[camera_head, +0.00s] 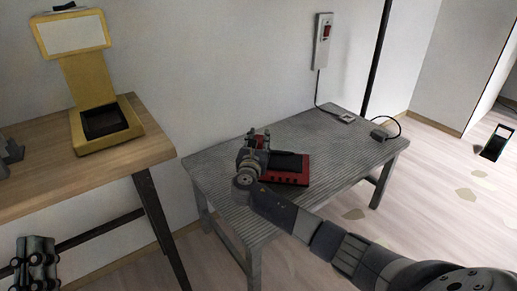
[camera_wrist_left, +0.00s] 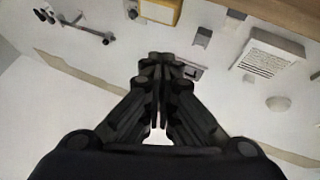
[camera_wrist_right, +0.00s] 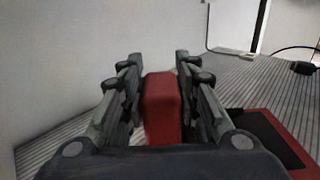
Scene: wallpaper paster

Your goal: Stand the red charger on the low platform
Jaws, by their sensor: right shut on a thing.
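The red charger (camera_head: 304,178) has a black recess and is on the low grey ribbed platform (camera_head: 340,145). My right gripper (camera_head: 258,141) is at its left end, shut on a red upright block (camera_wrist_right: 161,108) of the charger. In the right wrist view this block is between the fingers (camera_wrist_right: 160,85), and the red-edged black base (camera_wrist_right: 290,147) is at the right. The join between block and base is hidden. My left gripper (camera_head: 36,263) is at the lower left by the wooden table. Its fingertips meet in the left wrist view (camera_wrist_left: 161,60), with nothing between them.
A yellow stand (camera_head: 95,80) is on the wooden table (camera_head: 75,175) at the left. A switch box (camera_head: 323,42) hangs on the wall behind the platform. A cable with a dark plug (camera_head: 379,134) lies at the platform's right end. The platform top around the charger is mostly clear.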

